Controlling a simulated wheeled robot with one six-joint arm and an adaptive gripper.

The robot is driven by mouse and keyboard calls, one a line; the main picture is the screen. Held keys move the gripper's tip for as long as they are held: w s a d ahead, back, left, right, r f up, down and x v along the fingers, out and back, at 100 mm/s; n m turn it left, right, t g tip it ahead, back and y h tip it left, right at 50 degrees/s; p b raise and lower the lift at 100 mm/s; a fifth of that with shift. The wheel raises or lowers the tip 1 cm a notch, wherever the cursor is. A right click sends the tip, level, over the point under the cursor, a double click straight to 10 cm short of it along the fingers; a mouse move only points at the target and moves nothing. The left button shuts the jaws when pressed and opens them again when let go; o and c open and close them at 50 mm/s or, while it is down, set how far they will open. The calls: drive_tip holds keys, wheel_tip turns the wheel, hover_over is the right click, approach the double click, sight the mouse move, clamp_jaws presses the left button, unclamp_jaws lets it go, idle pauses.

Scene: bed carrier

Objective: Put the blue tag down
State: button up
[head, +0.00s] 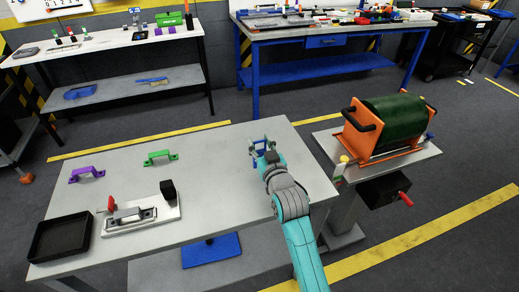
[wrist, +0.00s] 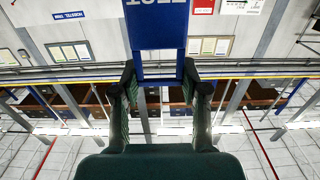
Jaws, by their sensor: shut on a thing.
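The blue tag (wrist: 157,28) with white lettering, partly cut off at the top of the wrist view, is held between the two fingers of my gripper (wrist: 159,76). The fingers are shut on its narrower lower part. In the head view my gripper (head: 264,149) is over the right part of the grey table (head: 225,205), near its far right edge. The tag is small there and hard to make out. I cannot tell from these frames how high it is above the tabletop.
On the table are a purple handle (head: 87,173), a green handle (head: 161,157), a black tray (head: 62,238) and a white fixture (head: 143,214) with a red clamp. A green drum in an orange frame (head: 384,126) stands to the right. The table's middle is clear.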

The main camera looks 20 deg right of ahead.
sight(260, 152)
drive_tip(key=shift+f, duration=1.25)
drive_tip(key=shift+f, duration=0.25)
drive_tip(key=shift+s+f, duration=0.15)
drive_tip(key=shift+f, duration=0.4)
drive_tip(key=o, duration=1.1)
drive_tip(key=shift+f, duration=0.1)
drive_tip(key=shift+r, duration=0.5)
drive_tip(key=s, duration=1.1)
drive_tip(key=shift+s+r, duration=0.4)
